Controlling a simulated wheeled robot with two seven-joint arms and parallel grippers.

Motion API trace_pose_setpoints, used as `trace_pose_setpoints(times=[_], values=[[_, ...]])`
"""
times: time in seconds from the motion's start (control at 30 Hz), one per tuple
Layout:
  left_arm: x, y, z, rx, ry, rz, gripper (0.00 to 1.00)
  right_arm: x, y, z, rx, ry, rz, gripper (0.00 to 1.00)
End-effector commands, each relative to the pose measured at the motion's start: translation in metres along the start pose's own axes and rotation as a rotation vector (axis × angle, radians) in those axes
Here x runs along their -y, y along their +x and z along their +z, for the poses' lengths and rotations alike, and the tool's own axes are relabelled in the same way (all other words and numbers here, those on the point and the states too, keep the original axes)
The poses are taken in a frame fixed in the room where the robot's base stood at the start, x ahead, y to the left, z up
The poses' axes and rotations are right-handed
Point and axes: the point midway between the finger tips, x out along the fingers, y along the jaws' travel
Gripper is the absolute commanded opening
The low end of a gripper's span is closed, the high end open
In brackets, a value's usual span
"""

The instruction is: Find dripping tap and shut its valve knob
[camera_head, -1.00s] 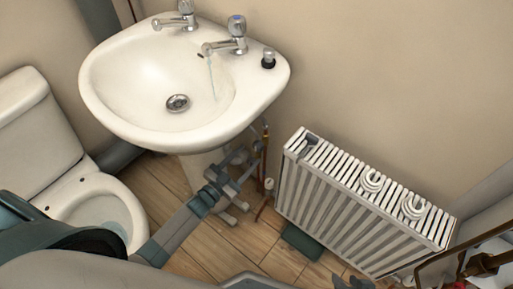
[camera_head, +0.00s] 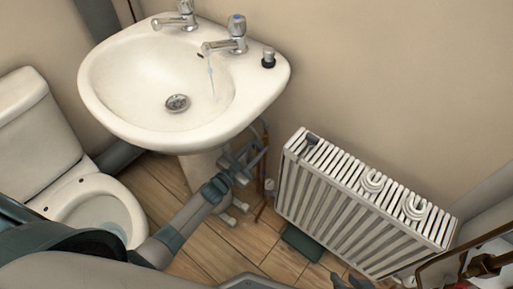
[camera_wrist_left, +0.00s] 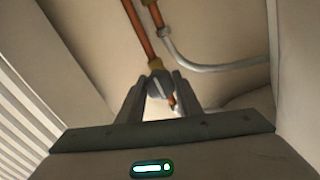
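The tap with the blue cap (camera_head: 236,37) on the white basin (camera_head: 110,110) has a thin stream of water (camera_head: 211,80) falling from its spout. The other tap (camera_head: 181,14) shows no water. My left gripper (camera_head: 254,152) is under the basin's right side, near the copper pipes. In the left wrist view, a grey valve knob (camera_wrist_left: 159,86) on a copper pipe (camera_wrist_left: 137,32) lies between the tips of my left gripper (camera_wrist_left: 160,90). Its fingers stand apart, and I see no clear grip. My right gripper (camera_head: 352,281) is at the bottom edge, partly cut off, its fingers apart and empty.
A white radiator (camera_head: 345,215) stands right of the pipes against the wall. A toilet (camera_head: 85,200) is at the left. Bare wooden floor (camera_head: 205,250) shows between them.

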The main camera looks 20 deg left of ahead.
Motion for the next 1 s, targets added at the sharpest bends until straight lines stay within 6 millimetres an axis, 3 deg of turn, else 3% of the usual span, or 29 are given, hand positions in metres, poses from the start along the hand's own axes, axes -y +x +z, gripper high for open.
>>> trace_pose_setpoints(times=[0.57, 1.0], values=[[-0.0005, -0.0005, 0.0006, 0.000, 0.102, 0.000, 0.10, 0.0007, 0.0012, -0.0011, -0.009, 0.000, -0.002, 0.31], [-0.0004, -0.0006, 0.0014, 0.001, 0.451, 0.000, 0.10, 0.0067, 0.0048, -0.0064, -0.050, 0.003, -0.019, 0.31]])
